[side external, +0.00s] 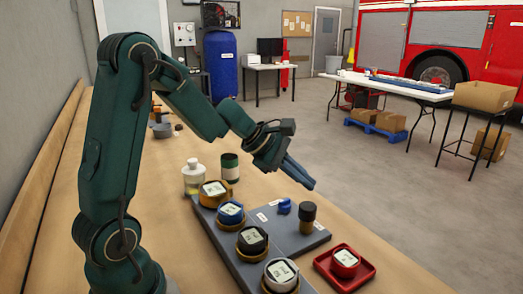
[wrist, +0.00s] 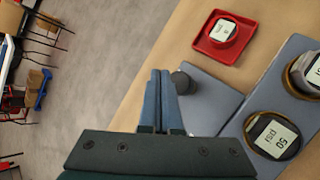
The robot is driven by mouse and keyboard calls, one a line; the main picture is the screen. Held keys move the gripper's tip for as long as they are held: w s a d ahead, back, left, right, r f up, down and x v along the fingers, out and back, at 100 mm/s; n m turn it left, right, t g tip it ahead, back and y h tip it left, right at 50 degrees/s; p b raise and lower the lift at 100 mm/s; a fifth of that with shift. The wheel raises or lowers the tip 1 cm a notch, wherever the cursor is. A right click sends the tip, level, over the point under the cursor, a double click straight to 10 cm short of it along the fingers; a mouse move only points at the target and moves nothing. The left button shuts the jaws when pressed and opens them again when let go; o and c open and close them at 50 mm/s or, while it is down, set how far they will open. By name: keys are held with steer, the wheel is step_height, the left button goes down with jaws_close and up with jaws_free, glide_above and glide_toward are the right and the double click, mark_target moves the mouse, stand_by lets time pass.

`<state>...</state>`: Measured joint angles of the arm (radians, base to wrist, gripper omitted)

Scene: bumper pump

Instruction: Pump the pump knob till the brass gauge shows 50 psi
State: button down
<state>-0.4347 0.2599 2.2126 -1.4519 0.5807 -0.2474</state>
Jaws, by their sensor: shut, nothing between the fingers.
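The pump knob (side external: 307,213), a dark cap on a brass-coloured stem, stands upright on the grey panel. My gripper (side external: 301,174) is shut and empty, above and slightly left of the knob in the side view. The shut fingers (wrist: 160,82) also show in the wrist view; I cannot tell whether they touch the knob. The brass gauge (side external: 211,199) sits at the far left of the gauge row; its reading is too small to tell.
A blue gauge (side external: 230,212), a black gauge (side external: 252,240) and a silver gauge (side external: 281,273) continue the row. The black gauge's dial (wrist: 272,136) appears to read 50 psi. A blue valve-like piece (side external: 284,206) stands near the knob. A red tray (side external: 330,274) holds another gauge.

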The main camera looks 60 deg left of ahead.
steer(key=shift+r, duration=1.15)
steer(key=s+d+r+m+h, duration=0.1)
steer(key=s+d+r+m, duration=0.6)
steer(key=s+d+m, duration=0.35)
steer(key=s+a+f+m+g+y, duration=0.2)
steer(key=s+f+m+y, duration=0.2)
steer(key=s+m, duration=0.6)
step_height(320, 180, down, 2)
steer(key=shift+s+a+f+m+g+y, duration=0.15)
steer(key=shift+s+a+m+g+y, duration=0.25)
steer(key=shift+m, duration=0.45)
steer(key=shift+w, duration=0.1)
